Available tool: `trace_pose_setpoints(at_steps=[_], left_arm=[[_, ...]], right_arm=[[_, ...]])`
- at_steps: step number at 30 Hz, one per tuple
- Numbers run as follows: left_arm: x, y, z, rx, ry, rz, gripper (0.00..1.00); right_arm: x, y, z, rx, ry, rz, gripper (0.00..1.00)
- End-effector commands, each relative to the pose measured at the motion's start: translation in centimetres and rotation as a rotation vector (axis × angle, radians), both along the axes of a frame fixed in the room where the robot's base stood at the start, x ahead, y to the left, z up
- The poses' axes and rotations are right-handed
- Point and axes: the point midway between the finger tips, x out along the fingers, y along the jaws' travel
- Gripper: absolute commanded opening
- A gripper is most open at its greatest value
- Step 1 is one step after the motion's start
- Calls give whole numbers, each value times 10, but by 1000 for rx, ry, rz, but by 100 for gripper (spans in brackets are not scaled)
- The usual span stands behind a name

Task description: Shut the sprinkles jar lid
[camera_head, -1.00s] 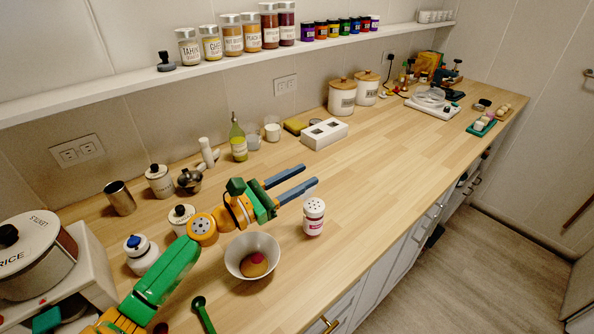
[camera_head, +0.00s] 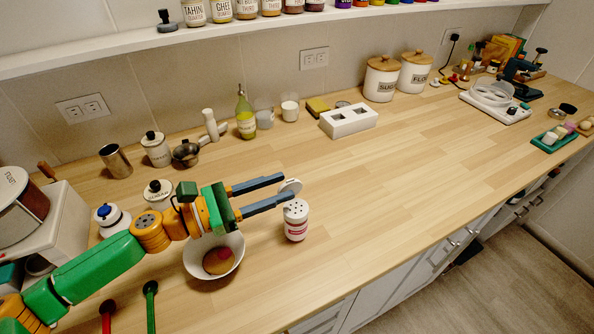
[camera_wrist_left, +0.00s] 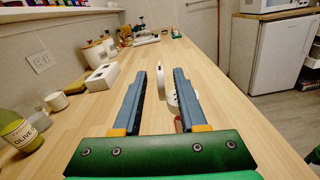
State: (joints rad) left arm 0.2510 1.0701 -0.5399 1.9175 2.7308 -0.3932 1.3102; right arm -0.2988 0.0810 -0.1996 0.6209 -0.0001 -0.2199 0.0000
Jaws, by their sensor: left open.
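The sprinkles jar (camera_head: 296,222) is a small white shaker with a pink label and a holed top, standing upright on the counter. Its round white lid (camera_head: 291,187) stands up open at the jar's far side. My left gripper (camera_head: 287,188) is open, with its blue-grey fingertips beside the lid and just behind the jar top. In the left wrist view the lid (camera_wrist_left: 161,78) shows edge-on between the fingers, apart from the left one. The jar's holed top (camera_wrist_left: 173,98) is partly hidden by the right finger. My right gripper is not in view.
A white bowl (camera_head: 190,264) with food in it sits under my left wrist. A lidded canister (camera_head: 159,196) and a blue-topped jar (camera_head: 111,219) stand near my forearm. The white block with openings (camera_head: 349,120) is farther back. The counter right of the jar is clear.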

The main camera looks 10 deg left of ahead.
Motion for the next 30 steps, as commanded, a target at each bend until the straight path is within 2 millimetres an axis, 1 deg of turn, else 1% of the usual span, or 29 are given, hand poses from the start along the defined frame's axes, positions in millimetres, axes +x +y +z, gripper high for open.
trace_pose_setpoints(at_steps=[2,6,9,12,15,21,23,24,25,26,30], left_arm=[[3,-4,2,-3,1,-1,41],[18,-26,7,-6,0,-3,41],[29,-43,6,-3,0,-3,41],[37,-53,3,-3,1,-2,41],[40,-58,1,-1,2,-2,41],[41,-58,-1,0,2,-2,41],[41,-58,-1,0,2,-2,25],[40,-58,-1,0,2,-2,14],[41,-58,-1,0,2,-2,6],[41,-58,-1,0,2,-2,0],[40,-58,-1,0,2,-2,0]], right_arm=[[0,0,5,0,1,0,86],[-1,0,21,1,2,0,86],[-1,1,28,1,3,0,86],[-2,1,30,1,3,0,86],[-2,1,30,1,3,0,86],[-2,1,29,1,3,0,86],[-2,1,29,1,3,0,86],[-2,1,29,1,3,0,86],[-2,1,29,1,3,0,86],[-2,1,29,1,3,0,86],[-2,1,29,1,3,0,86]])
